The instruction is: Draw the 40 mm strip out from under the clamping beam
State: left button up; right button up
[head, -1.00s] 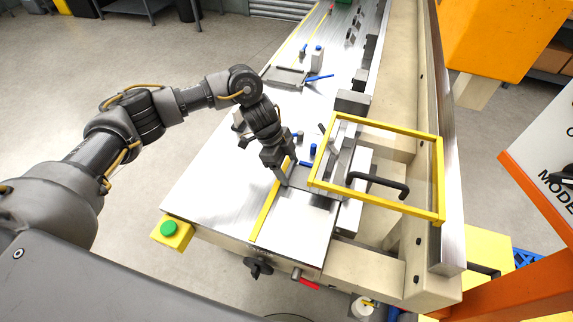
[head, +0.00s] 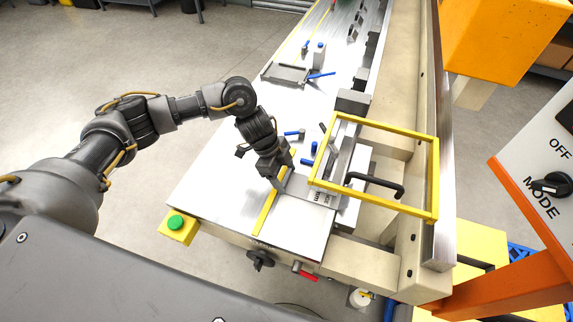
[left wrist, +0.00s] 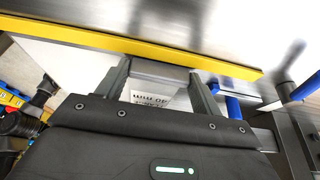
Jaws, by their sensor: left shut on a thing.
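My left gripper (head: 279,187) is shut on the left end of a thin grey metal strip (head: 300,187) low over the steel table. The strip runs right toward the metal parts under the yellow guard frame (head: 372,125); its far end is hidden or hard to make out. Dark printed lettering shows on it near the frame. In the left wrist view, the strip (left wrist: 160,74) lies between the two fingers, with upside-down print that seems to read 40 mm. I cannot clearly separate the clamping beam from the other metal parts there. My right gripper is not in view.
A yellow scale (head: 267,210) runs along the table beside the gripper. Small blue-handled parts (head: 314,148) stand just behind it. A grey tray (head: 287,73) sits farther back. A black handle (head: 375,184) is on the guard frame. The table's left part is clear.

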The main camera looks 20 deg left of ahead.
aim_at(271, 224)
pick_arm(q)
jog(key=shift+s+a+r+p, duration=0.1)
jog(key=shift+s+a+p, duration=0.05)
jog(key=shift+s+p, duration=1.35)
jog(key=shift+s+a+p, duration=0.1)
jog(key=shift+s+p, duration=0.85)
jog(key=shift+s, duration=1.05)
jog(key=shift+s+a+p, duration=0.2)
jog(key=shift+s+p, duration=1.2)
jog(key=shift+s, duration=1.65)
jog(key=shift+s, duration=0.4)
jog(key=o, duration=1.1)
jog(key=shift+c, duration=0.2)
jog(key=v, duration=1)
jog(key=shift+r+b, duration=0.3)
jog(key=shift+b, duration=0.15)
